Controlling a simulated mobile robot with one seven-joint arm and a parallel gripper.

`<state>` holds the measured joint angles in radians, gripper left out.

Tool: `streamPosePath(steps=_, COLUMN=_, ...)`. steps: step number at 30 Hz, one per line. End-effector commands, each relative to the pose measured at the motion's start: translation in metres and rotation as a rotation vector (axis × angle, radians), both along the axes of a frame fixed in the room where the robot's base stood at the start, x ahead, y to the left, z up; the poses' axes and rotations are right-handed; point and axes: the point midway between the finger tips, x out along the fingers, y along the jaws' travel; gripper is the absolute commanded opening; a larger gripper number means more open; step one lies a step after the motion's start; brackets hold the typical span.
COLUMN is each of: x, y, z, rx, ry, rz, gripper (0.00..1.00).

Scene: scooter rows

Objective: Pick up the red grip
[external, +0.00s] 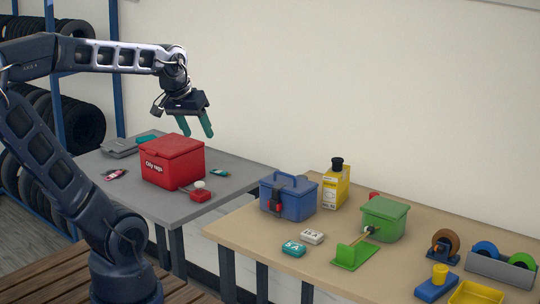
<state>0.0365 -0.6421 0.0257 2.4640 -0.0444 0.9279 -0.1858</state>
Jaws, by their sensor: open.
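My gripper (196,128) is open and empty, its two teal fingers pointing down above the back right of a red "Oily rags" box (172,163) on the grey table. I cannot tell for sure which thing is the red grip. A small red and dark item (115,174) lies left of the box. A small red block (200,196) sits at the box's front right, with a white round piece behind it. A red piece (374,195) shows partly behind the green box (384,219) on the wooden table. My gripper touches none of these.
A grey flat case (119,149) lies at the back left, and a small teal and red item (219,173) right of the red box. The wooden table holds a blue box (288,196), a yellow container (335,187), a green stand (352,254) and tape rolls (444,243). A wall stands behind.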

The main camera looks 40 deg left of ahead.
Motion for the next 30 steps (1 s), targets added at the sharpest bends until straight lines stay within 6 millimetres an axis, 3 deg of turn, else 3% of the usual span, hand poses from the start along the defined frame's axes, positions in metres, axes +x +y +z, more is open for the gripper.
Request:
streamPosePath(steps=8, x=0.080, y=-0.018, z=0.011, rx=-0.188, ry=0.050, rz=0.272, gripper=0.56)
streamPosePath(steps=16, x=0.158, y=-0.038, z=0.009, rx=-0.349, ry=0.110, rz=0.548, gripper=0.56)
streamPosePath(steps=30, x=0.296, y=-0.080, z=-0.032, rx=-0.574, ry=0.221, rz=1.051, gripper=0.56)
